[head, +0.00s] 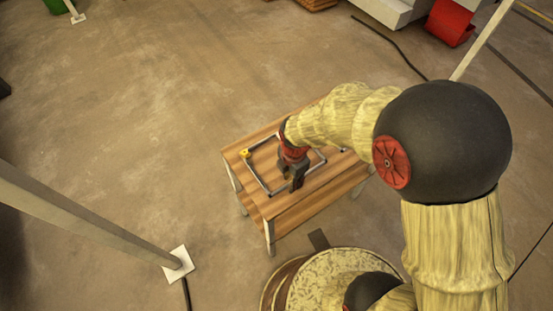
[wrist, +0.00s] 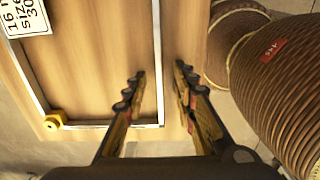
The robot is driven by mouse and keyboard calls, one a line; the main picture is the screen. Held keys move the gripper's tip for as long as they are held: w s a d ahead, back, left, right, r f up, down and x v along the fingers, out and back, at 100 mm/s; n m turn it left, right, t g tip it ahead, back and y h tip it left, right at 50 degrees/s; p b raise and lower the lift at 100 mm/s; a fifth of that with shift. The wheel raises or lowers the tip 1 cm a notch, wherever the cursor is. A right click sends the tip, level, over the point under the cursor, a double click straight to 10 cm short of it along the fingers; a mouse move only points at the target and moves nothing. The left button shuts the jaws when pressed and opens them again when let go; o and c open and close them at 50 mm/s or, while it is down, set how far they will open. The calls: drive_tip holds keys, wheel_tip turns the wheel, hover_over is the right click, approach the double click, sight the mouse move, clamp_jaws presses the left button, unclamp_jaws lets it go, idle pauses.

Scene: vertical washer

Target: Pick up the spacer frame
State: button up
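The spacer frame (head: 257,175) is a thin grey rectangular frame lying flat on a small wooden table. It has a yellow piece at one corner, seen also in the wrist view (wrist: 55,119). My gripper (head: 292,184) points down over the frame's near side in the head view and hides part of it. In the wrist view my gripper (wrist: 159,75) is open, with one finger on each side of the frame's right bar (wrist: 157,45). Gaps show between the bar and both fingers. I cannot tell how far the fingertips are above the tabletop.
The wooden table (head: 338,187) has a lower shelf and pale legs. A white label (wrist: 25,17) with print shows at the wrist view's upper left. A pale post (head: 95,217) on a white foot stands to the left. Open floor lies left of the table.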

drive_tip(key=shift+f, duration=0.1)
drive_tip(key=shift+c, duration=1.2)
drive_tip(key=c, duration=0.4)
clamp_jaws()
